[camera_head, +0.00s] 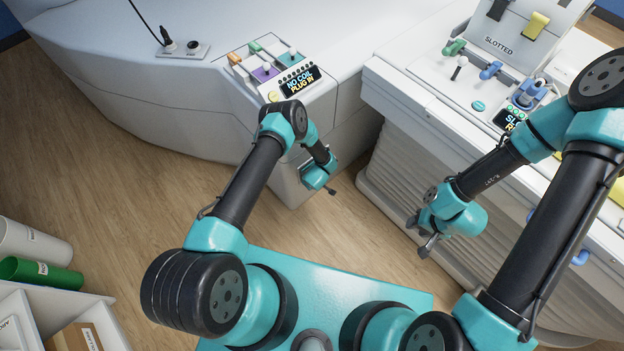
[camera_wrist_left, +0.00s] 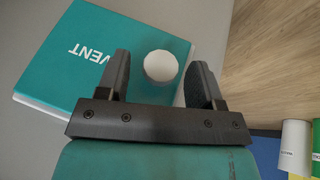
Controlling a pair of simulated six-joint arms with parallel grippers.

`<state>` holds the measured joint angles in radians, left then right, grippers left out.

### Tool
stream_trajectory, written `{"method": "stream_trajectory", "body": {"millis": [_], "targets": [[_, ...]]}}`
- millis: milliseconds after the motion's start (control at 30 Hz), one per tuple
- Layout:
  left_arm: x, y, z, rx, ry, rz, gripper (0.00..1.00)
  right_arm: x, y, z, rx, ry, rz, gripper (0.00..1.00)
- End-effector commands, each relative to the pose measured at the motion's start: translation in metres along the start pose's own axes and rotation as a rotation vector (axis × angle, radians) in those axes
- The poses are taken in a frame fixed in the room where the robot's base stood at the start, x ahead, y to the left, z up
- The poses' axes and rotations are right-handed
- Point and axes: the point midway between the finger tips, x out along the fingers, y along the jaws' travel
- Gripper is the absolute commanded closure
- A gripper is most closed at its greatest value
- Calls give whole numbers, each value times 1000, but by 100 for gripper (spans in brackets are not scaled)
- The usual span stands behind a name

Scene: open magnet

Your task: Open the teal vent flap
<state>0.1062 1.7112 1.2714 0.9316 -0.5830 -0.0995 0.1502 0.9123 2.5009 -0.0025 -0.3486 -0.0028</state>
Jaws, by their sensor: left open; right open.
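The teal vent flap (camera_wrist_left: 105,45) fills the upper left of the left wrist view, with white "VENT" lettering upside down. A round white knob (camera_wrist_left: 161,66) is at its right side. My left gripper (camera_wrist_left: 162,72) is open, with one finger on either side of the knob in the picture; I cannot tell whether either touches it. In the head view my left gripper (camera_head: 328,187) is at the front side of the white console, and the flap cannot be made out there. My right gripper (camera_head: 424,234) is open and empty over the floor, beside the right-hand white unit.
The white console (camera_head: 150,110) carries a panel with a small display (camera_head: 301,80). The right-hand unit (camera_head: 430,90) has coloured levers and a "SLOTTED" board (camera_head: 515,40). A shelf (camera_head: 30,315) with tubes is at lower left. Wood floor lies between.

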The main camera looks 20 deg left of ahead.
Motion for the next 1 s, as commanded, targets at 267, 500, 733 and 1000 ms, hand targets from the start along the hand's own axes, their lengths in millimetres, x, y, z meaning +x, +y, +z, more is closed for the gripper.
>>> {"method": "stream_trajectory", "body": {"millis": [267, 500, 733, 1000], "targets": [[3, 0, 0, 0, 1, 1, 39, 0, 0, 0, 0, 0, 0, 57], [2, 0, 0, 0, 1, 1, 57, 0, 0, 0, 0, 0, 0, 57], [2, 0, 0, 0, 1, 1, 79, 0, 0, 0, 0, 0, 0, 57], [2, 0, 0, 0, 1, 1, 100, 0, 0, 0, 0, 0, 0, 57]]}}
